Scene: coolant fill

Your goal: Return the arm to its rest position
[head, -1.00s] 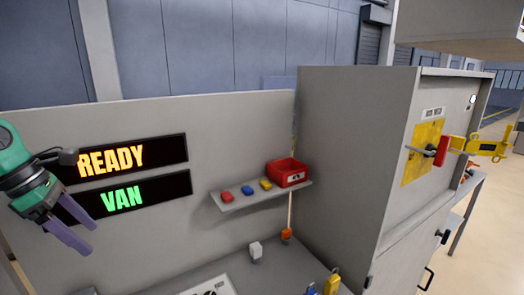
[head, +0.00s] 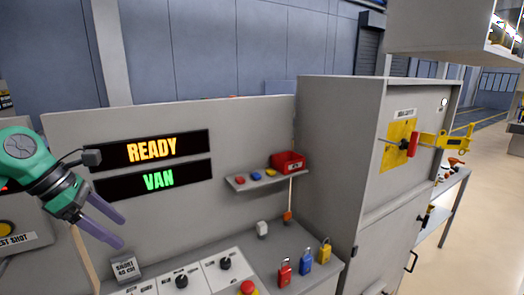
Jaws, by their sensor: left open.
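My left gripper (head: 112,221) is at the left of the head view, on a green and dark grey arm. Its two purple fingers are apart with nothing between them. It hangs in the air in front of the grey panel, below and left of the lit signs that read READY (head: 152,149) and VAN (head: 158,180). It does not visibly touch anything. My right gripper is not in the picture.
A bench with knobs (head: 182,281) and a red button (head: 247,288) lies below. Red (head: 285,272), blue (head: 306,262) and yellow (head: 325,252) padlocks stand on it. A shelf holds a red box (head: 289,161). A grey cabinet (head: 340,170) with a red-handled switch (head: 412,143) stands right.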

